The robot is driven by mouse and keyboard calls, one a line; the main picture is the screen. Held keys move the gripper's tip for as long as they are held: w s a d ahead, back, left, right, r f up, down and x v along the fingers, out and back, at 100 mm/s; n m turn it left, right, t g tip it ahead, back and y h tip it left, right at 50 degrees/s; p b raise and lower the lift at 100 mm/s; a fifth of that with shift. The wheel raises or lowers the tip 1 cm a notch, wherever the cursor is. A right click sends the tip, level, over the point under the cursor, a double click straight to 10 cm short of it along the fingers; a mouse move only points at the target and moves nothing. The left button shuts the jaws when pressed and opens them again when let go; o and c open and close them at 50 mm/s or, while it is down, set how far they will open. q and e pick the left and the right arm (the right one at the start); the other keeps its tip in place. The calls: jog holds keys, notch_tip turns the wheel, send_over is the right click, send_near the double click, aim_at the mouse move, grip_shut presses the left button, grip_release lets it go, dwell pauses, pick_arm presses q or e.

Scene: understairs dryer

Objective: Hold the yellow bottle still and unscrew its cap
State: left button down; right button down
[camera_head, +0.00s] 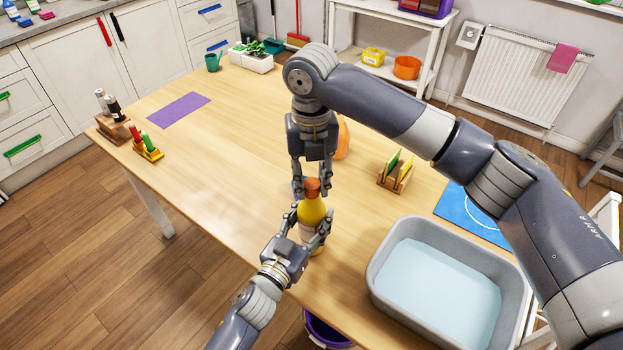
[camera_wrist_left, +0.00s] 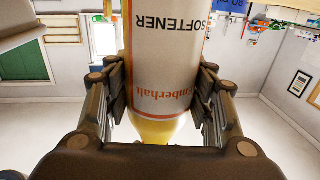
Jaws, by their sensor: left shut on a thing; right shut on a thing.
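The yellow bottle (camera_head: 311,211) stands upright near the front edge of the wooden table, with an orange cap (camera_head: 312,186) on top. My left gripper (camera_head: 312,228) is shut on the bottle's body from the front. In the left wrist view, the bottle (camera_wrist_left: 168,50) shows a white label with upside-down "SOFTENER" lettering between the fingers of my left gripper (camera_wrist_left: 165,85). My right gripper (camera_head: 312,188) points down from above and is shut on the cap, a finger on each side. The cap is outside the left wrist view.
A grey tub (camera_head: 375,262) of water stands at right, beside a blue mat (camera_head: 455,205). A wooden rack (camera_head: 393,185) and an orange object (camera_head: 343,138), partly hidden, are behind my right arm. The table's left middle is clear around a purple mat (camera_head: 178,109).

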aim_at(312, 183)
jog(key=shift+r, duration=0.2)
dwell(0.5)
jog(key=shift+r, duration=0.95)
jog(key=shift+r, duration=2)
pick_arm(q)
jog(key=c, duration=0.6)
grip_release()
jog(key=shift+s, duration=0.1)
